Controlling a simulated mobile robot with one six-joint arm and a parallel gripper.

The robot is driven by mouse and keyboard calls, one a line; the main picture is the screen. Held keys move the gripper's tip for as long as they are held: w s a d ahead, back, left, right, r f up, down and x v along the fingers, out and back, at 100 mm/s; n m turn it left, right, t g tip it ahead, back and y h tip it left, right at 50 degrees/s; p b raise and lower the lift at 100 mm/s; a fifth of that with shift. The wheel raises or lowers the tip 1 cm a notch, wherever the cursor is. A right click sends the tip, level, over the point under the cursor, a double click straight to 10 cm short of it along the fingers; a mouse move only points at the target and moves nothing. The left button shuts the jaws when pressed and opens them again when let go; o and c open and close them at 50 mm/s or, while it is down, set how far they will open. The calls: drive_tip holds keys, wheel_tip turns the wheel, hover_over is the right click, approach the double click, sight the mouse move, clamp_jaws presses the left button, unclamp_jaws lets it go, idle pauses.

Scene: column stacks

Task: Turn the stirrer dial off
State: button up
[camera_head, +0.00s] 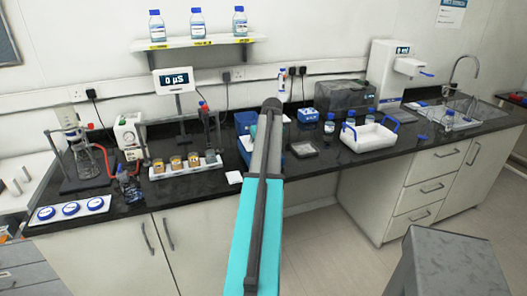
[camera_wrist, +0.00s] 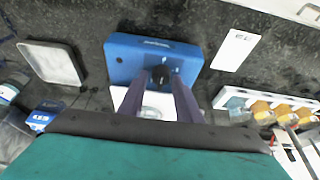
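The stirrer (camera_wrist: 125,62) is a blue box near the top middle of the wrist view. Its black dial (camera_wrist: 160,75) is on the side facing my gripper. My gripper (camera_wrist: 161,80) has its two dark fingers apart, one on each side of the dial. I cannot tell whether the fingertips touch it. A white plate with a round clear vessel (camera_wrist: 150,112) shows between and behind the fingers. In the head view, the blue stirrer (camera_head: 243,122) is mostly hidden behind my arm, and the dial and fingertips are hidden.
A grey square tray (camera_wrist: 52,62) and a white card (camera_wrist: 236,50) lie beside the stirrer. A rack of amber-filled beakers (camera_head: 185,170) stands left in the head view. A white tub with blue handles (camera_head: 368,136) stands right. A grey stool (camera_head: 447,262) is on the floor.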

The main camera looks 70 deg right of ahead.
drive_tip(key=b+v, duration=0.2)
drive_tip(key=v, duration=1.1)
drive_tip(key=shift+r+b, duration=0.4)
drive_tip(key=shift+s, duration=0.1)
